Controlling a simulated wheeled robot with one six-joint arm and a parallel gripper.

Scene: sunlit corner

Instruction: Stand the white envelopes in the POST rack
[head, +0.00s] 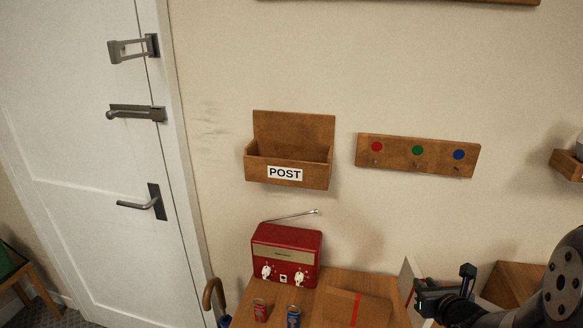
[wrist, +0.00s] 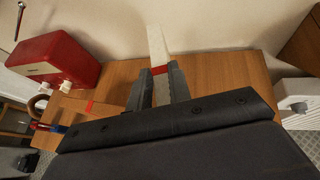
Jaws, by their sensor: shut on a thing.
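The wooden POST rack (head: 289,172) hangs on the wall, with an open top and a white label on its front. No envelope shows in it. My gripper (head: 440,288) is at the lower right, below and to the right of the rack. In the wrist view my gripper (wrist: 161,78) is shut on a white envelope bundle (wrist: 158,46) with a red band across it. The white bundle (head: 407,271) also shows in the head view, just left of the gripper and partly cut off by it. I cannot tell how many envelopes it holds.
A red radio (head: 287,253) with a raised aerial stands on the wooden table (head: 335,280) under the rack. A hook board (head: 417,155) hangs right of the rack.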

